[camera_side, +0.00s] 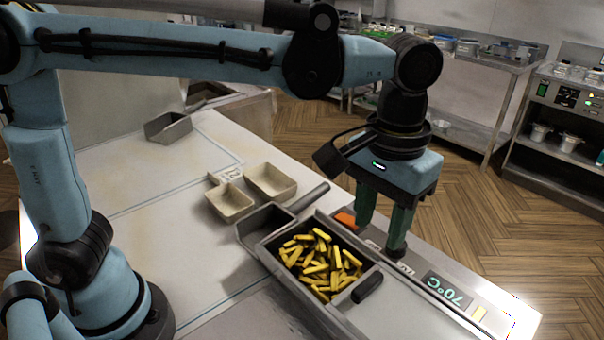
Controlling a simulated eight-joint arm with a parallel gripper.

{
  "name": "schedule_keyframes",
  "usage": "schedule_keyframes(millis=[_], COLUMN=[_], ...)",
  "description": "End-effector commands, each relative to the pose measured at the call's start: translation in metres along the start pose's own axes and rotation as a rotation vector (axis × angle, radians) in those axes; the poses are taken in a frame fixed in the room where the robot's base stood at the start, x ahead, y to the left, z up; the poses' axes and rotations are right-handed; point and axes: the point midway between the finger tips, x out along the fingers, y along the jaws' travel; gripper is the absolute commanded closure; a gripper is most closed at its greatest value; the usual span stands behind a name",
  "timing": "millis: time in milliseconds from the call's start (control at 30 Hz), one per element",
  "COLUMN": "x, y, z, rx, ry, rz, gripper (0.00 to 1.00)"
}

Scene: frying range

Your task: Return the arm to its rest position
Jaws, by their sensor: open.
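My gripper (382,222) hangs from the arm at the right of the picture, pointing down, with its two green fingers apart. Nothing shows between the fingers. They are over or just behind the far edge of the fryer (417,316), near an orange piece (346,219); I cannot tell whether they touch anything. The arm reaches from its base at the lower left across the top of the picture.
Yellow fries (320,262) lie in a dark tray in the fryer, beside a dark scoop (264,224) and a black handle (367,286). Two beige containers (271,181) (229,202) and a metal scoop (168,127) stand on the white counter (150,230). A display (447,289) reads 70°C.

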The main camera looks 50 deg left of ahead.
Motion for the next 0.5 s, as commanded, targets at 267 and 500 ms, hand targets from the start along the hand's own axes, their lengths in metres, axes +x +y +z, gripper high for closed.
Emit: schedule_keyframes(millis=[267,500], x=[-0.0040,-0.0039], y=[-0.0001,-0.0086], z=[0.0002,-0.0008], rx=[0.000,-0.004], ry=[0.000,0.015], rz=[0.000,0.010], gripper=[0.55,0.55])
